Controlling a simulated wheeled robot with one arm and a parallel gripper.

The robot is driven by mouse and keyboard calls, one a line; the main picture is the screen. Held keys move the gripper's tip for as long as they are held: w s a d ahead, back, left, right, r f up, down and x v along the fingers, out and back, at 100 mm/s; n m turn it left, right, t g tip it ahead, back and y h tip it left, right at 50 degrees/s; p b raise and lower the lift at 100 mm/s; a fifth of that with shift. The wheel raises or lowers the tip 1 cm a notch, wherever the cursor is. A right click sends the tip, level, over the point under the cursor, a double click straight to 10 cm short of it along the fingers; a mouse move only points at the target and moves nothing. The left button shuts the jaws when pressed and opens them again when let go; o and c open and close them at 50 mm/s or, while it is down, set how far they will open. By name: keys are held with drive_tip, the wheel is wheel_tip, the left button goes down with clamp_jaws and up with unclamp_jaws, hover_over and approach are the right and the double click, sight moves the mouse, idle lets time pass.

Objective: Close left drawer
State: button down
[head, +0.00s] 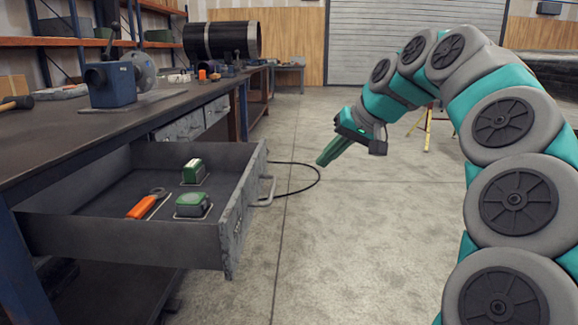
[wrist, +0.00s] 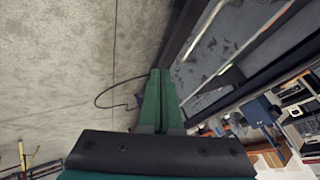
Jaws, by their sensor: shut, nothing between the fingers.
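The left drawer (head: 130,235) is pulled well out of the workbench on the left of the head view. Its worn grey front (head: 240,215) faces right and carries a pale handle (head: 265,188). Inside lie an orange-handled tool (head: 142,206) and two green-topped items (head: 193,172). My gripper (head: 330,154) is shut and empty, to the right of the drawer front and apart from it. In the wrist view my green fingers (wrist: 160,80) are together, and the drawer front's edge (wrist: 188,30) shows to their right.
The workbench top (head: 60,140) holds a blue vise (head: 112,84) and a hammer (head: 15,103). Closed drawers (head: 190,125) sit farther along the bench. A dark cable (head: 308,170) loops near the handle. The concrete floor (head: 340,250) right of the drawer is clear.

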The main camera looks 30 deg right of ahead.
drive_tip(key=w+a+f, duration=0.5)
drive_tip(key=w+f, duration=0.1)
drive_tip(key=w, duration=0.2)
drive_tip(key=shift+f, duration=0.3)
drive_tip(key=w+a+p, duration=0.2)
drive_tip(key=w+a, duration=0.4)
drive_tip(key=a, duration=0.4)
drive_tip(key=w+a+p, duration=0.3)
drive_tip(key=w+a, duration=0.4)
drive_tip(key=a, duration=0.2)
drive_tip(key=w+a+p, duration=0.2)
drive_tip(key=w+a, duration=0.4)
drive_tip(key=a, duration=0.4)
drive_tip(key=shift+w+a, duration=0.3)
drive_tip(key=shift+w, duration=0.1)
drive_tip(key=shift+w+a+r+p, duration=0.15)
drive_tip(key=shift+w+a+p, duration=0.15)
drive_tip(key=shift+a, duration=0.1)
